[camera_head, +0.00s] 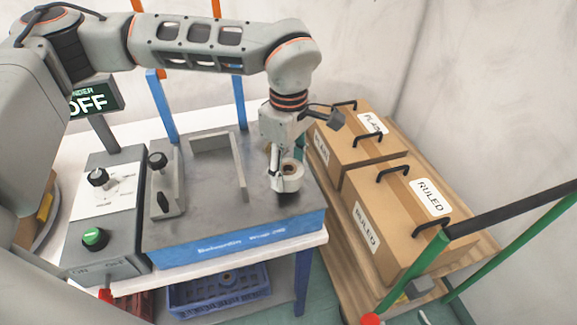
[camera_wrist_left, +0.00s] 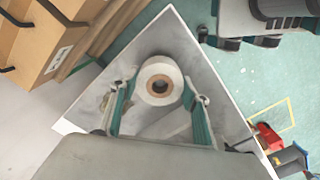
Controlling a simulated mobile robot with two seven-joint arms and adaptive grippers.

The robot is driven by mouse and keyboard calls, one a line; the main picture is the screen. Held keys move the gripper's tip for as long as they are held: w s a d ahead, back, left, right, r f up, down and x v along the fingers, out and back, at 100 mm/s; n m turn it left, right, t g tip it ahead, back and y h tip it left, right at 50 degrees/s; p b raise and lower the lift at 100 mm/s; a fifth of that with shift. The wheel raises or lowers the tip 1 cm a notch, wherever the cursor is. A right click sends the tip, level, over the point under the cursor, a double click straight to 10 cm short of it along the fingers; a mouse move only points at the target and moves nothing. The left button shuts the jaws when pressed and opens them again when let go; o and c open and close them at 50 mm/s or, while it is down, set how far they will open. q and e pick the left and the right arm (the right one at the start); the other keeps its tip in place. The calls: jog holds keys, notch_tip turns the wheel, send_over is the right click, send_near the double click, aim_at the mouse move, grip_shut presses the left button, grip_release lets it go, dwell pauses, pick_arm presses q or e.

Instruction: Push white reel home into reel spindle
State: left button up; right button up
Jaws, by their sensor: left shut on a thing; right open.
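The white reel (camera_head: 292,170), with a brown core, is at the right end of the dark machine top (camera_head: 215,205) in the head view. It also shows in the left wrist view (camera_wrist_left: 149,72), with its open core facing the camera. My left gripper (camera_head: 286,177) points down and is shut on the reel, with one finger on each side of it in the left wrist view (camera_wrist_left: 160,93). The reel spindle is hidden, so I cannot tell how far down the reel sits. My right gripper is not in view.
Cardboard boxes (camera_head: 390,215) with black handles stand close to the right of the machine. A control box (camera_head: 105,210) with a green button and a black-knobbed lever unit (camera_head: 165,180) are at the left.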

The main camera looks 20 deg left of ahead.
pick_arm(q)
jog(key=shift+f+b, duration=0.6)
jog(key=shift+f, duration=0.6)
jog(key=o, duration=1.2)
jog(key=shift+o, duration=0.2)
jog(key=shift+r, duration=0.1)
notch_tip(320, 180, up, 12)
